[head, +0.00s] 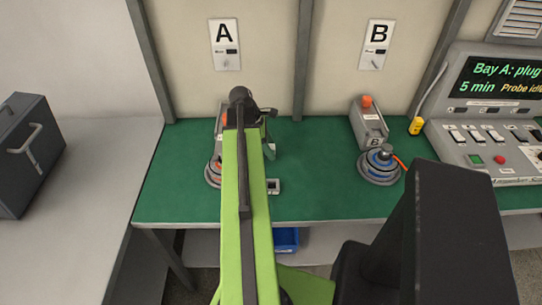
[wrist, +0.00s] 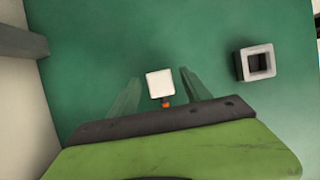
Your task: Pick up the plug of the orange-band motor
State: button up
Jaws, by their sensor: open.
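In the wrist view a white square plug (wrist: 160,83), with a bit of orange at its near end (wrist: 166,103), shows between the two fingers of my gripper (wrist: 159,77). The fingers are open, with a gap on each side of the plug. I cannot tell how far above it they are. In the head view my green arm covers most of bay A. The orange-band motor (head: 212,174) shows only as a sliver left of the arm, and its plug is hidden there.
A hollow square grey socket (wrist: 256,63) lies right of the plug; it also shows in the head view (head: 273,186). The blue-band motor (head: 379,168) stands at bay B beside a grey block with an orange top (head: 368,125). A control console (head: 485,150) is at right.

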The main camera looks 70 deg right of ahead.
jog(key=shift+r, duration=0.1)
grip_shut()
dwell(0.4)
jog(key=shift+r+p, duration=0.55)
jog(key=shift+p, duration=0.25)
notch_tip(320, 180, up, 4)
jog(key=p, duration=0.4)
jog(key=s+d+r+p, duration=0.2)
jog(key=s+r+p, duration=0.3)
jog(key=s, duration=0.6)
jog(key=shift+s+d+r+p, duration=0.2)
jog(key=shift+s+r+p, duration=0.05)
jog(key=shift+r+p, duration=0.15)
